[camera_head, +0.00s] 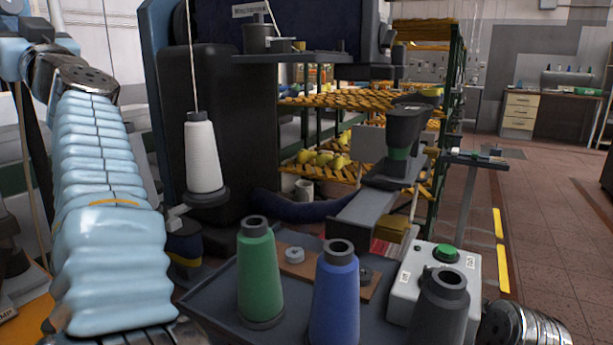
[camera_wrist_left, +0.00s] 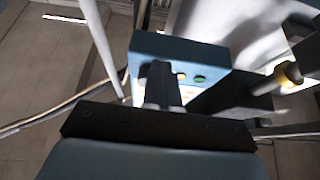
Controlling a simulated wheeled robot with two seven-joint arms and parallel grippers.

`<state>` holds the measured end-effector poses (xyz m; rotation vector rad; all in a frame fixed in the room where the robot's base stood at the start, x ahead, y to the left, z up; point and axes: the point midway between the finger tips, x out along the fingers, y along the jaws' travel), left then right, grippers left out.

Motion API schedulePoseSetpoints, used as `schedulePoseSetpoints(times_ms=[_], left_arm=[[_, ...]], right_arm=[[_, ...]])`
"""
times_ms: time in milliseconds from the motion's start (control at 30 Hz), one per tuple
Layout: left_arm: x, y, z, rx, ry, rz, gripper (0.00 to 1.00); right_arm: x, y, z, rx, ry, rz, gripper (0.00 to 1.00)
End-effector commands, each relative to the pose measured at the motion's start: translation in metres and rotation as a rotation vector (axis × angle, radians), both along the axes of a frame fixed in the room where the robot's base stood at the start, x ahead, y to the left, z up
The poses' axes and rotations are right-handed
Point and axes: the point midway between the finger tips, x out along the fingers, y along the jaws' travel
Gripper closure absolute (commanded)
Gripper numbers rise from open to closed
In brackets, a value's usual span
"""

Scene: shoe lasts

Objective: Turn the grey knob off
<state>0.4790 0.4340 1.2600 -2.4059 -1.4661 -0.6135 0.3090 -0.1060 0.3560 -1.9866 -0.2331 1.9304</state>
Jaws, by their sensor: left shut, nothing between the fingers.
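I cannot make out the grey knob for certain. Whether the fingers touch the box I cannot tell. In the head view my left arm comes down along the left side, and its gripper is out of the picture. My right gripper is not in view.
A dark tray (camera_head: 215,293) holds green (camera_head: 259,275), blue (camera_head: 335,300) and dark grey (camera_head: 440,305) thread cones. A pale box (camera_head: 405,283) with a green button (camera_head: 446,253) stands behind the dark cone. A white cone (camera_head: 203,158) stands further back. Clear floor (camera_head: 540,220) lies right.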

Motion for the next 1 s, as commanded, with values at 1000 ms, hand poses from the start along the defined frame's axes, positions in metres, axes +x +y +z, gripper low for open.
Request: schedulePoseSetpoints(times_ms=[1000], left_arm=[[-0.009,-0.040,-0.008,0.001,-0.001,-0.007,1.00]], right_arm=[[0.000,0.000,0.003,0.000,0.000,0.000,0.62]])
